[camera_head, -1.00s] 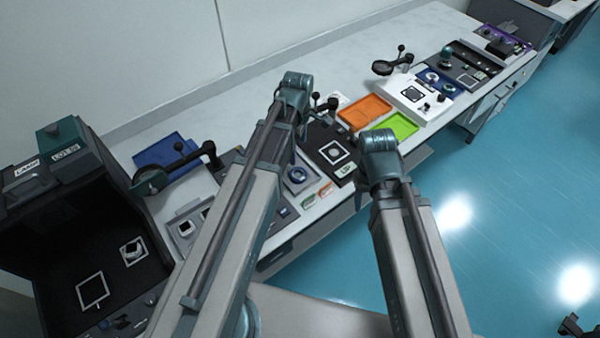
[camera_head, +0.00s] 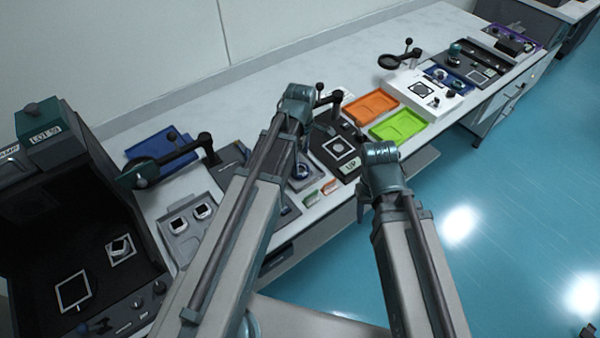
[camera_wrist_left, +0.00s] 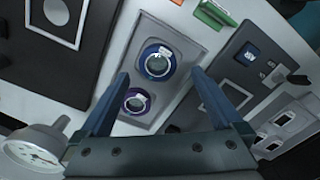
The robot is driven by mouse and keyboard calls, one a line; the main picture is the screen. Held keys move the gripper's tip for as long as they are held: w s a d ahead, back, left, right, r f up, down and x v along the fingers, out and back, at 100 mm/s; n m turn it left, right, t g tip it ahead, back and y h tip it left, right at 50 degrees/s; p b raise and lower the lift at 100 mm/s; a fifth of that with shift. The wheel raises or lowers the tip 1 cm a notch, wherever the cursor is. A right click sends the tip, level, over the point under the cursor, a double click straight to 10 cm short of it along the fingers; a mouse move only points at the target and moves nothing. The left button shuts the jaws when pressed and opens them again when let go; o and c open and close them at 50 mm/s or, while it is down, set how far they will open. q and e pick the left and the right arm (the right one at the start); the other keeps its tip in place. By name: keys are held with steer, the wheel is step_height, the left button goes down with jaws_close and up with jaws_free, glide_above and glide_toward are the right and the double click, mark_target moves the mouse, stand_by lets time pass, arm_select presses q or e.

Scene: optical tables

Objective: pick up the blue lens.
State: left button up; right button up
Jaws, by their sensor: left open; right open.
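The blue lens (camera_wrist_left: 158,62) is a round blue ring with a pale label, lying in a grey holder plate (camera_wrist_left: 190,35) in the left wrist view. A purple-ringed lens (camera_wrist_left: 136,101) lies below it in the same plate. My left gripper (camera_wrist_left: 158,88) is open, its two blue fingers spread on either side of the lenses, with nothing held. In the head view, a blue ring (camera_head: 303,170) shows at the edge of my left arm, which hides part of the plate. My left fingers are hidden there.
A black device (camera_head: 337,148) stands right of the holder plate. Orange (camera_head: 371,106) and green (camera_head: 398,126) trays lie farther right. A dark open-fronted box (camera_head: 60,240) stands at left, near a blue tray (camera_head: 160,146). A round dial (camera_wrist_left: 35,150) is close by the left gripper.

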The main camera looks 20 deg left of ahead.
mark_target(301, 169)
arm_select(q)
steer(key=f+b, duration=0.5)
steer(key=shift+w+d+f, duration=0.1)
steer(key=shift+w+f, duration=0.05)
steer(key=shift+w, duration=0.05)
steer(key=shift+c, duration=0.2)
steer(key=c, duration=1.5)
steer(key=shift+o, duration=0.2)
steer(key=shift+r, duration=0.2)
step_height(301, 169, up, 10)
steer(key=p, duration=1)
